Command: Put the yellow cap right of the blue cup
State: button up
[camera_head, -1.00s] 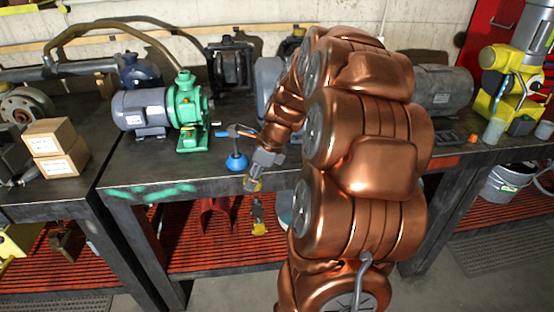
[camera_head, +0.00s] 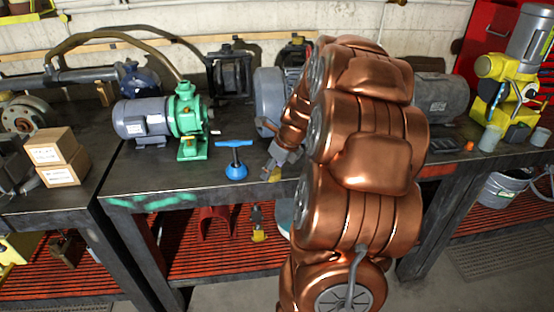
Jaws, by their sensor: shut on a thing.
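The blue cup (camera_head: 236,170) is a round blue suction cup with a T-shaped handle, standing upright near the front of the dark workbench. My gripper (camera_head: 273,167) is just right of it, pointing down at the bench's front part. It is shut on the yellow cap (camera_head: 275,175), of which only a small yellow part shows below the fingers. I cannot tell whether the cap touches the bench top. The cap and the blue cup are apart, with a small gap between them.
A green pump with a grey motor (camera_head: 147,121) stands behind and left of the blue cup. A grey round motor (camera_head: 269,98) stands behind my gripper. My copper arm hides the bench to the right. Cardboard boxes (camera_head: 56,157) sit far left.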

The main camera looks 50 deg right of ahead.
jog(key=w+d, duration=0.1)
jog(key=d, duration=0.1)
jog(key=w+d+p, duration=0.1)
jog(key=w+d, duration=0.1)
jog(key=w+d+p, duration=0.1)
jog(key=w+d, duration=0.1)
jog(key=d, duration=0.1)
jog(key=shift+w+d+f, duration=0.1)
jog(key=shift+w+f, duration=0.05)
jog(key=shift+f, duration=0.25)
jog(key=shift+f+p, duration=0.8)
jog(key=shift+f, duration=1.05)
jog(key=o, duration=0.7)
jog(key=shift+f, duration=0.1)
jog(key=shift+o, duration=0.2)
